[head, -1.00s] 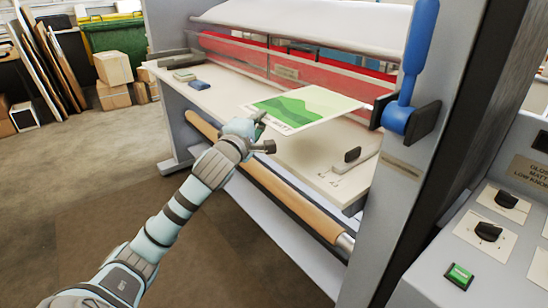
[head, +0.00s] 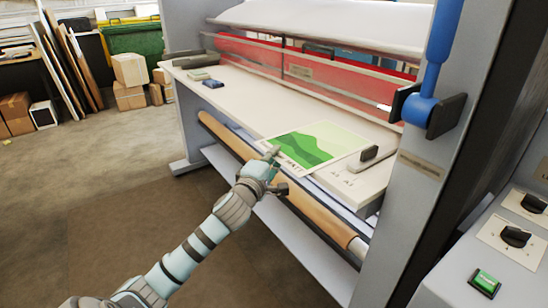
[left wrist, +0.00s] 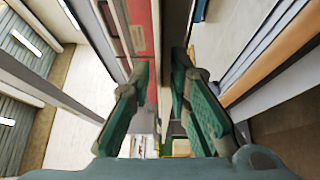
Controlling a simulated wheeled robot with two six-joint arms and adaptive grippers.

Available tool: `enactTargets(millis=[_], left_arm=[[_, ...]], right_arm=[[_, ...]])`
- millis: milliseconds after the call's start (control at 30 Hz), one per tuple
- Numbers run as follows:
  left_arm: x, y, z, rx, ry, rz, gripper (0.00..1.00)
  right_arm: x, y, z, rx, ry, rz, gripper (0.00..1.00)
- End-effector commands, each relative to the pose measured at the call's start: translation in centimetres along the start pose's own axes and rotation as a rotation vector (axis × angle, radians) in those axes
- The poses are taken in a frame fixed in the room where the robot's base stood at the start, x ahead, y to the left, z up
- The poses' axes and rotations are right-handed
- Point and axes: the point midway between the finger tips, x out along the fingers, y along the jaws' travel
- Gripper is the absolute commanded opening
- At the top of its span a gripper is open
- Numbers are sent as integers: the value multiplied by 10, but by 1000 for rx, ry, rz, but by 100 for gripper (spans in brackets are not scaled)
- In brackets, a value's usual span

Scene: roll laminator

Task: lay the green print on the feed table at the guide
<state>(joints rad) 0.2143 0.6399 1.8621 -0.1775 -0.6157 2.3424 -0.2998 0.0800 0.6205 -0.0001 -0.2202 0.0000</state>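The green print (head: 318,145), a white-bordered sheet with green hills, lies flat on the feed table (head: 250,100) in the head view. Its right edge is close beside the guide (head: 370,158), a small block with a dark top; I cannot tell whether they touch. The print's near edge is at the table's front edge. My left gripper (head: 277,169) is just in front of that edge, by the print's near left corner. My right gripper is not in view.
The laminator's red guard (head: 300,65) and white roll (head: 330,22) stand behind the table. A blue lever (head: 440,50) is on the right side frame. Two small pads (head: 205,78) lie at the table's far left. A brown roller (head: 280,185) runs below the front edge.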

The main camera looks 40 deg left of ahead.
Motion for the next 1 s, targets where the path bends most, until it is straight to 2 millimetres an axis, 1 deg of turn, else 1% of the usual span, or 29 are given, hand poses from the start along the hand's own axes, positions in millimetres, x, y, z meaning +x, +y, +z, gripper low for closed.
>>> enactTargets(millis=[267, 367, 433, 567, 700, 800, 900, 1000], left_arm=[[0, 1, 0, 0, 0, 0, 25], [0, 4, 0, 0, 0, 0, 25], [-8, 2, -1, 3, 1, -1, 25], [-34, 2, 1, 5, -3, -1, 25], [-72, 2, 0, 10, -2, -4, 25], [-96, 3, 1, 7, -4, -4, 25], [-112, 3, 0, 5, -1, -4, 25], [-120, 3, 0, 2, 0, 0, 25]], right_arm=[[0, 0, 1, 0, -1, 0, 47], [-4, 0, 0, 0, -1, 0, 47], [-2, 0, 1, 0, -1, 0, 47], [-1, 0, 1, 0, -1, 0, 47], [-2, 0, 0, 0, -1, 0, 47], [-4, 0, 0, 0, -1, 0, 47], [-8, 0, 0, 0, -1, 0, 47], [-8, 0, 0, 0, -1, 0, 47]])
